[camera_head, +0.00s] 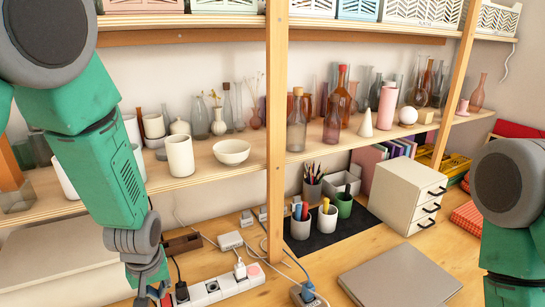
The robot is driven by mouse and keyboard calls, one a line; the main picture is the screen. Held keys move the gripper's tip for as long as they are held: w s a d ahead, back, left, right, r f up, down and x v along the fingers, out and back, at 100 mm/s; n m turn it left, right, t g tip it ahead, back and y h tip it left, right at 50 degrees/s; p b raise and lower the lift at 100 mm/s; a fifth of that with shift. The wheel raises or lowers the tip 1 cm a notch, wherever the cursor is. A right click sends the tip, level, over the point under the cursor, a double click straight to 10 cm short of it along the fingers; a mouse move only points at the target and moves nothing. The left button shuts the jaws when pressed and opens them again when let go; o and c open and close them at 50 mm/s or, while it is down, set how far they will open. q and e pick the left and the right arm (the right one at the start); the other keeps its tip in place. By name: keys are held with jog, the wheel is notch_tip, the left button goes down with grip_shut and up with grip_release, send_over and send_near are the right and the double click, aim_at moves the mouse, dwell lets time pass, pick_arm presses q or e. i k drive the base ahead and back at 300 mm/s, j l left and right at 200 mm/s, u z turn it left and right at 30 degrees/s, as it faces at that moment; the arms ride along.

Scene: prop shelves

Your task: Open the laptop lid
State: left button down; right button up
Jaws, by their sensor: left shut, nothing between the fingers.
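The laptop (402,277) is a flat grey slab on the wooden table at the bottom, right of centre. Its lid is shut, and its front edge is close to the bottom of the picture. My left gripper (155,292) hangs at the bottom left, beside the white power strip, well to the left of the laptop and apart from it. It is shut and holds nothing; its tips are near the picture's lower edge. My right arm comes down at the right edge, to the right of the laptop; its gripper is out of the picture.
A white power strip (213,291) with plugs and cables lies between my left gripper and the laptop. Behind the laptop stand a small drawer cabinet (405,195) and pen cups on a dark mat (325,240). A wooden post (277,130) and a shelf of glassware rise behind.

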aim_at(403, 275)
jog(key=k, duration=0.95)
